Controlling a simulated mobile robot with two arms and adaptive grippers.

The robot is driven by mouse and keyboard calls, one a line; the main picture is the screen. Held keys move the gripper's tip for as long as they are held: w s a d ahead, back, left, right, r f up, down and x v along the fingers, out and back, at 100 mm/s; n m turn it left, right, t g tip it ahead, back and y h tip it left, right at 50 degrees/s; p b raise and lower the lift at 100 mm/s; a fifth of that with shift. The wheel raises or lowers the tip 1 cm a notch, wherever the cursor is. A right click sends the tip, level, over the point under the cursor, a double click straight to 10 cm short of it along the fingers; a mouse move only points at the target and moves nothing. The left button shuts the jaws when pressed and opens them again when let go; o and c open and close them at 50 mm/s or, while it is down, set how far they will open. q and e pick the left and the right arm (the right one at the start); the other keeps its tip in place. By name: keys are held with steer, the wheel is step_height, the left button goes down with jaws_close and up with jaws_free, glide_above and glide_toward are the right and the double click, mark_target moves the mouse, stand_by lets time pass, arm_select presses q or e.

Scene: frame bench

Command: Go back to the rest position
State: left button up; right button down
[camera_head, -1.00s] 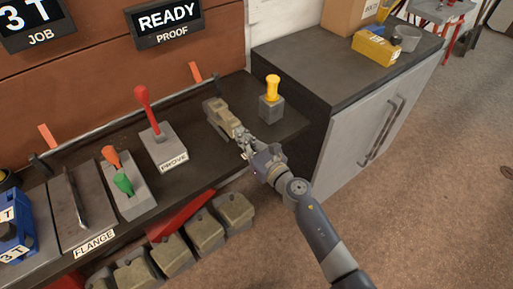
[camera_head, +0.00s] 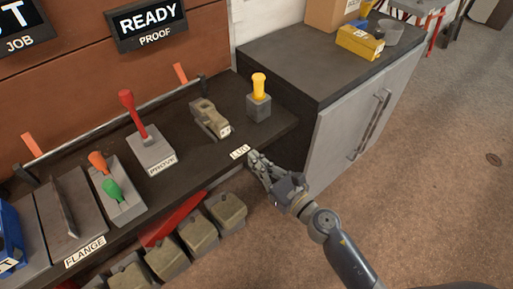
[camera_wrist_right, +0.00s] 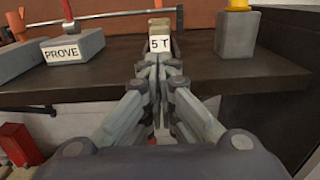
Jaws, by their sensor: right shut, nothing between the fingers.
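My right gripper (camera_head: 256,161) is shut and empty, just off the front edge of the dark bench (camera_head: 182,184), beside the LUG label (camera_head: 240,152). In the right wrist view its closed fingers (camera_wrist_right: 158,72) point at the bench edge. A tan metal block (camera_head: 209,119) stands on the bench beyond the fingers, apart from them. In the right wrist view the block (camera_wrist_right: 159,25) has a "5 T" tag (camera_wrist_right: 160,43) below or on its face. My left gripper is not in view.
The red-handled PROVE lever (camera_head: 150,145), orange and green levers (camera_head: 113,185) and a yellow-topped post (camera_head: 258,97) stand on the bench. Several tan weights (camera_head: 197,233) sit below it. A grey cabinet (camera_head: 340,135) stands at right. The floor (camera_head: 430,190) right of the arm is open.

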steer(key=s+d+f+m+g+h+p, duration=0.1)
steer(key=s+d+f+m+h, duration=0.25)
steer(key=f+m, duration=0.5)
steer(key=s+d+f+m+g+h, duration=0.2)
steer(key=d+f+m, duration=0.35)
steer(key=f, duration=0.55)
steer(key=s+d+f+m+g+h+p, duration=0.1)
steer(key=s+d+f+m+h, duration=0.2)
steer(key=f+m, duration=0.55)
steer(key=s+d+f+m+g+h, duration=0.1)
steer(key=s+d+f+m+g, duration=0.2)
steer(key=s+f, duration=0.4)
steer(key=s+d+f+m+g, duration=0.1)
steer(key=s+d+f+m, duration=0.2)
steer(key=s+f+m, duration=0.3)
steer(key=s+d+f+m+g, duration=0.1)
steer(key=s+f+m+g, duration=0.1)
steer(key=s, duration=0.8)
steer(key=s+d+f+m+g+h, duration=0.1)
steer(key=s+f+m+g, duration=0.2)
steer(key=s, duration=0.8)
step_height(320, 180, down, 2)
steer(key=m, duration=0.4)
steer(key=shift+s+f+g+p, duration=0.15)
steer(key=shift+s+g+p, duration=0.15)
steer(key=shift+p, duration=0.1)
